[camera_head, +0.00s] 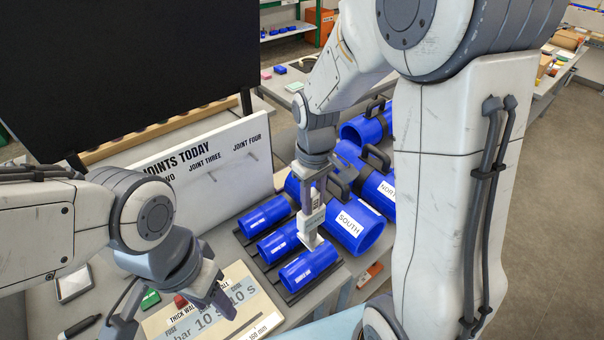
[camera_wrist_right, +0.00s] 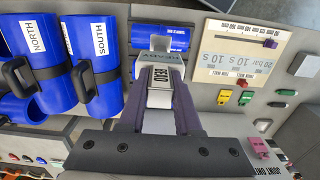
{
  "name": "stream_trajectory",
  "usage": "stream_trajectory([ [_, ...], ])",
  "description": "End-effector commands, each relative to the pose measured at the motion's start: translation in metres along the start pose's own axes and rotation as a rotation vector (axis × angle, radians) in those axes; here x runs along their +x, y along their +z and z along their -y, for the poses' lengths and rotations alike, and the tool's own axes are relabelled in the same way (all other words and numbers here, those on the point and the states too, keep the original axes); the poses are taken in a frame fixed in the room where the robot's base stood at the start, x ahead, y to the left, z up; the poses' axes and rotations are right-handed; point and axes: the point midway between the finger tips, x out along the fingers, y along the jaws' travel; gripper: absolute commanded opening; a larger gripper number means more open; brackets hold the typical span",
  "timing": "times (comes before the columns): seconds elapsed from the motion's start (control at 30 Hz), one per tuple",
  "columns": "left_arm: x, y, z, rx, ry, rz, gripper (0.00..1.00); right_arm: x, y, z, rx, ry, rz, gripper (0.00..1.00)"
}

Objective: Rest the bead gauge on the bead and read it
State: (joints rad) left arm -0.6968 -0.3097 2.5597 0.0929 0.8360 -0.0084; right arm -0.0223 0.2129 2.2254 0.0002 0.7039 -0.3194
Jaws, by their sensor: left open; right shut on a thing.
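My right gripper (camera_head: 311,203) points down and is shut on the white bead gauge (camera_head: 311,226). In the right wrist view, the gauge (camera_wrist_right: 160,76) sits between the purple fingers with a printed label facing the camera. Its far end overlaps the front short blue pipe (camera_head: 309,271), which also shows in the right wrist view (camera_wrist_right: 178,33). Whether it touches the pipe I cannot tell. The bead and the gauge reading are too small or hidden to make out. My left gripper (camera_head: 168,306) is open and empty over the printed board (camera_head: 246,282).
Short blue pipes lie in a dark rack, with another (camera_head: 264,214) behind. Larger handled blue pipes, including SOUTH (camera_head: 355,226), lie to the right. A white JOINTS TODAY board (camera_head: 205,172) stands behind.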

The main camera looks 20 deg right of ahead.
Motion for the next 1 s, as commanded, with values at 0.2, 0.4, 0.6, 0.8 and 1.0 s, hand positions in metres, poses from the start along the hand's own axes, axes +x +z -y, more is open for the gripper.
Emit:
stream_trajectory([
  [0.2, 0.0, 0.0, 0.0, 0.0, 0.0, 0.0, 0.5, -0.002, -0.003, 0.004, -0.011, 0.0, -0.001, 0.0],
  [0.4, -0.001, 0.0, 0.0, 0.0, 0.0, 0.0, 0.5, -0.002, -0.003, 0.005, -0.013, 0.0, -0.001, 0.0],
  [0.6, 0.004, 0.0, 0.0, 0.0, 0.0, 0.0, 0.5, 0.006, -0.002, 0.005, -0.013, 0.0, -0.001, 0.0],
  [0.8, 0.017, 0.001, 0.001, -0.001, 0.0, 0.0, 0.5, 0.023, -0.001, 0.005, -0.011, 0.0, -0.001, 0.0],
  [1.0, 0.032, 0.002, 0.002, -0.004, 0.0, 0.0, 0.5, 0.043, -0.001, 0.004, -0.01, 0.0, -0.001, 0.0],
])
